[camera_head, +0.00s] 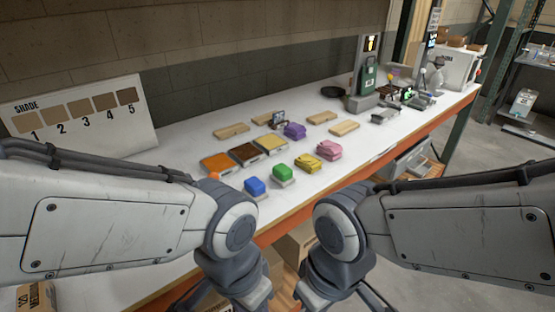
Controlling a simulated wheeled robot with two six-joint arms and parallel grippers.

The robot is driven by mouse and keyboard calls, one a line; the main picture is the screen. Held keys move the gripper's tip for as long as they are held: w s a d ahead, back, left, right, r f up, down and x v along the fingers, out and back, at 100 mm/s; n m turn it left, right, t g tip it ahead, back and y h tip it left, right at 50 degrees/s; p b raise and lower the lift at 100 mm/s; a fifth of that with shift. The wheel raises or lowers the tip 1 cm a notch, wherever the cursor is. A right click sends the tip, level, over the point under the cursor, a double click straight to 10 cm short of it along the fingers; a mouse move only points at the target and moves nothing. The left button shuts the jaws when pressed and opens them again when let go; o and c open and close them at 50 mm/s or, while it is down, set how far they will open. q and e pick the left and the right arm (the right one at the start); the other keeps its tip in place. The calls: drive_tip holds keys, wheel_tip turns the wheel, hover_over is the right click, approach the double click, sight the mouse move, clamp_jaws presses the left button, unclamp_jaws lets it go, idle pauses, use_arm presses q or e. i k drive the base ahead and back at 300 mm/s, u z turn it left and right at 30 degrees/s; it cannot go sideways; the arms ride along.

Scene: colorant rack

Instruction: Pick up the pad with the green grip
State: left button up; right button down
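The pad with the green grip (283,173) sits on the white bench top near its front edge, with a pale base under the green block. A pad with a blue grip (256,187) stands to its left. My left gripper (255,299) and my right gripper (318,299) hang low at the bottom of the view, in front of the bench and apart from the pads. Their fingertips are cut off or unclear, so I cannot tell their opening.
Orange, brown and yellow trays (243,154) and several wooden blocks (231,131) lie behind. A shade board (80,117) stands at left. The orange bench edge (300,211) runs in front.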

sight(282, 175)
drive_tip(key=z, duration=0.5)
drive_tip(key=k, duration=0.6)
drive_tip(key=z, duration=0.95)
drive_tip(key=i, duration=1.4)
drive_tip(key=u, duration=1.15)
drive_tip(key=i, duration=0.5)
drive_tip(key=u, duration=0.55)
